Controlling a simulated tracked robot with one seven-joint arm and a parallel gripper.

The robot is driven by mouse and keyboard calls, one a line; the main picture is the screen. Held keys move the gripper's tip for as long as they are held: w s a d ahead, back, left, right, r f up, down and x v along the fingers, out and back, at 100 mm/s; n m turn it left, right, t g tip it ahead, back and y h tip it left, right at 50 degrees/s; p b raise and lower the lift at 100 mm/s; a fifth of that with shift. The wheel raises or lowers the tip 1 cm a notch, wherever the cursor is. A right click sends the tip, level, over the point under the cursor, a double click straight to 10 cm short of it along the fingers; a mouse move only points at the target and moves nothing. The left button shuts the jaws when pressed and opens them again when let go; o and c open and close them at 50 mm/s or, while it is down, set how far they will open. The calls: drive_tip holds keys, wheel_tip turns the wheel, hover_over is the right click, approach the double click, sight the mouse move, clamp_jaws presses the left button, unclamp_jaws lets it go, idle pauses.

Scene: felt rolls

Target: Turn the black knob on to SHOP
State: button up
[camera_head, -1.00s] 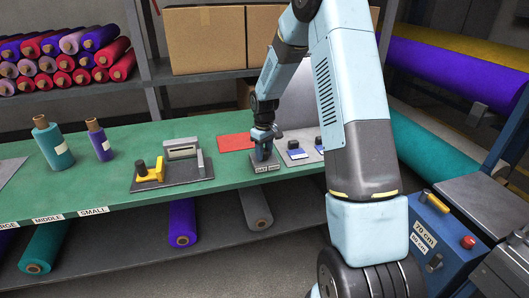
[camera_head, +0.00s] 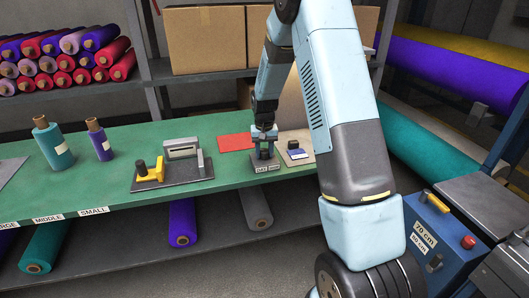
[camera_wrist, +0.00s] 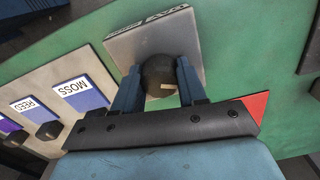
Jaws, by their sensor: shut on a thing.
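A pale mark shows on the knob's face. My gripper (camera_wrist: 158,84) is shut on the knob, with one blue finger against each side. In the head view my gripper (camera_head: 264,148) points down over the same plate (camera_head: 265,168) near the bench's front edge, and its fingers mostly hide the knob.
Other dark knobs with blue label cards, MOSS (camera_wrist: 82,92) and REED (camera_wrist: 38,106), stand beside the plate. A red sheet (camera_head: 236,142) lies behind it on the green bench (camera_head: 120,140). A dark tray with a yellow-handled tool (camera_head: 150,172) is to the left.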

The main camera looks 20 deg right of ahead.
sight(264, 150)
idle(0.4)
drive_tip(key=o, duration=1.1)
drive_tip(key=shift+c, duration=0.2)
wheel_tip(264, 150, up, 14)
drive_tip(key=shift+f, duration=0.15)
drive_tip(key=s+r+t, duration=0.3)
drive_tip(key=s+r, duration=1.2)
drive_tip(key=s, duration=0.2)
drive_tip(key=s+r+n+t, duration=0.1)
drive_tip(key=s+r+t, duration=0.1)
drive_tip(key=s, duration=1.8)
drive_tip(key=shift+s+r+n+t, duration=0.15)
drive_tip(key=shift+r+n+t, duration=0.15)
drive_tip(key=shift+n, duration=0.1)
